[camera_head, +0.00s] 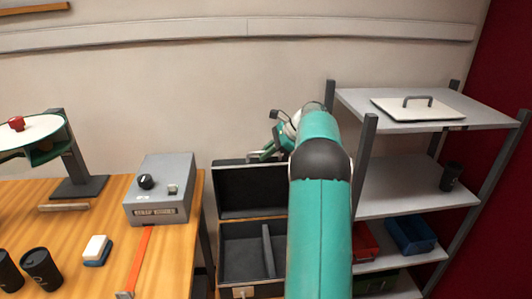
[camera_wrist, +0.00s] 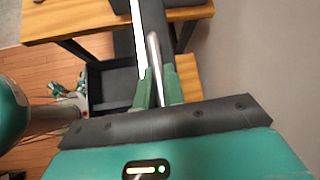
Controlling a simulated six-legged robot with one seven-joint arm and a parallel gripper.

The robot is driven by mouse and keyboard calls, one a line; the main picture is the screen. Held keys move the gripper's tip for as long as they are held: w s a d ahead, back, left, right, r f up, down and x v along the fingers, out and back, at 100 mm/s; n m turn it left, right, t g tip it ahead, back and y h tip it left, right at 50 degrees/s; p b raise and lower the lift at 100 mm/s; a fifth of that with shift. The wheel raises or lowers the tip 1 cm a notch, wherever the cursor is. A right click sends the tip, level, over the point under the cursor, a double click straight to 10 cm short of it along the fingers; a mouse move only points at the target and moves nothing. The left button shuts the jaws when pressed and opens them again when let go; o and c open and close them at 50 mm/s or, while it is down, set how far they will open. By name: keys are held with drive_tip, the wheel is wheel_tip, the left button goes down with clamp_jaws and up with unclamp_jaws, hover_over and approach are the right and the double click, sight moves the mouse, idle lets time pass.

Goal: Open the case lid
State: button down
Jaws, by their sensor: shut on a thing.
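The black case (camera_head: 232,252) stands low in the gap between the wooden table and the shelf rack, with a divider inside. Its lid (camera_head: 240,190) is raised, standing roughly upright behind the open case. My gripper (camera_head: 262,153) is at the lid's top edge, partly hidden behind my own arm, which also covers the case's right side. In the wrist view my gripper's green fingers (camera_wrist: 158,92) are shut on the lid's edge, and the dark case (camera_wrist: 105,85) shows below.
The wooden table (camera_head: 185,262) at left holds a grey box (camera_head: 160,190) with a knob, an orange strap (camera_head: 137,262) and dark cups (camera_head: 40,268). The shelf rack (camera_head: 405,190) stands close at right, with bins. The wall is close behind the lid.

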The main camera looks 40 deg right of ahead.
drive_tip(key=c, duration=1.5)
unclamp_jaws()
drive_tip(key=shift+d+r, duration=0.1)
drive_tip(key=v, duration=1.3)
drive_tip(key=shift+s+r, duration=0.2)
drive_tip(key=shift+r, duration=0.05)
drive_tip(key=shift+d, duration=0.1)
